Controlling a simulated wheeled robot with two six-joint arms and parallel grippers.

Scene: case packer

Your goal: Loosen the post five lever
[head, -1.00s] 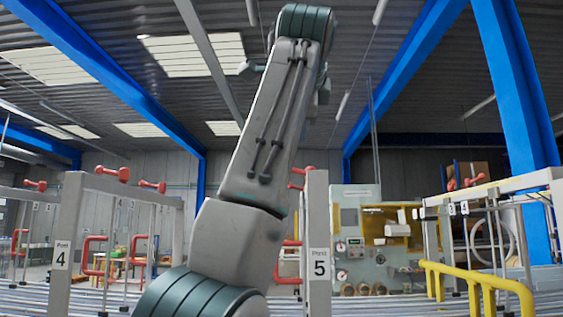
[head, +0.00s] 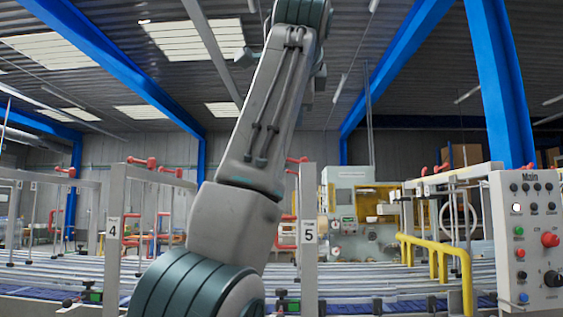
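Post five (head: 308,245) is a pale upright with a "5" label. A red lever (head: 297,160) sits at its top left, partly hidden behind my arm. A red bent handle (head: 287,231) shows low beside the post, also partly hidden. My grey arm with teal joints rises from the bottom across the middle, in front of the area left of post five. Neither gripper can be made out, and nothing is seen touching the lever.
Post four (head: 114,235) stands at left with red levers (head: 142,162) on its rail. A roller conveyor (head: 370,275) runs across below. A yellow guard rail (head: 437,255) and a control panel (head: 530,240) marked "Main" stand at right. A beige machine (head: 350,220) stands behind.

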